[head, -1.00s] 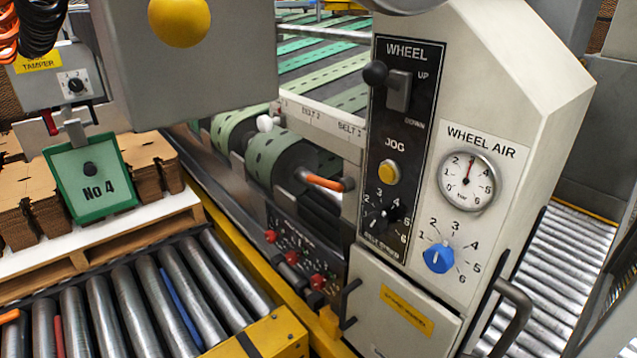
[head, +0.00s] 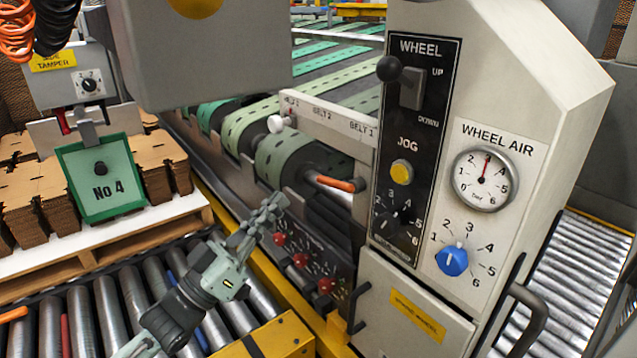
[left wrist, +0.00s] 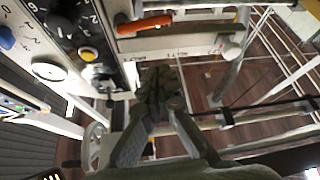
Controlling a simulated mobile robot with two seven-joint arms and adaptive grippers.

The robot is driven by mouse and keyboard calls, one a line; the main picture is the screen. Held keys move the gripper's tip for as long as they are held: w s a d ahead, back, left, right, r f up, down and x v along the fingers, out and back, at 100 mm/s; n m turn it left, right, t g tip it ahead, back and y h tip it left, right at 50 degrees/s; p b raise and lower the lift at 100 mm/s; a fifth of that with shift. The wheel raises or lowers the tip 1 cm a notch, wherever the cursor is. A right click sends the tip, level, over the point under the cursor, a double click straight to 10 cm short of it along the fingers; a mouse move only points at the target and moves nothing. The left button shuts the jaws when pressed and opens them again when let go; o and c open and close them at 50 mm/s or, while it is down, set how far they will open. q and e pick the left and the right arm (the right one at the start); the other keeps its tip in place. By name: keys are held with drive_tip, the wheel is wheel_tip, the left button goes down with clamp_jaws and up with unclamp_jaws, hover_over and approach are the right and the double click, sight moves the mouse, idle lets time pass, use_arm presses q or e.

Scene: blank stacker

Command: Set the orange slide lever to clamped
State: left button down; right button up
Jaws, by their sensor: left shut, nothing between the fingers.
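The orange slide lever (head: 335,183) sticks out beside the grey control cabinet, below the rail with the belt labels, in the head view. It also shows near the top of the left wrist view (left wrist: 145,24). My left gripper (head: 272,208) is shut and empty in front of the machine, left of and a little lower in the picture than the lever, apart from it. In the left wrist view its closed fingers (left wrist: 160,88) point toward the machine, below the lever in the picture. My right gripper is not in view.
The control cabinet (head: 560,75) stands at the right with a wheel lever (head: 388,69), knobs and a gauge. A white knob (head: 276,124) sits on the belt rail. A yellow frame (head: 283,335) and rollers lie in front. A green No 4 tag (head: 100,205) hangs at left.

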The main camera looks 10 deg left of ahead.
use_arm(q)
drive_tip(key=shift+s+r+h, duration=0.15)
drive_tip(key=shift+r+h, duration=0.15)
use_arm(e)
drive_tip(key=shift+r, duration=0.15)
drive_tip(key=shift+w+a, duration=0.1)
use_arm(q)
wheel_tip(320, 180, up, 6)
drive_tip(key=f+p, duration=0.1)
drive_tip(key=p, duration=0.1)
hover_over(319, 182)
drive_tip(key=s, duration=0.3)
drive_tip(key=shift+w+d+f, duration=0.1)
drive_tip(key=shift+d+f, duration=0.05)
drive_tip(key=shift+f, duration=0.85)
drive_tip(key=shift+w+d+f, duration=0.1)
drive_tip(key=shift+d+f, duration=0.05)
drive_tip(key=shift+f, duration=0.8)
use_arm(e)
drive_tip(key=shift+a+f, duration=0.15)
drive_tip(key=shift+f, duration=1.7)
use_arm(q)
drive_tip(key=shift+w, duration=0.1)
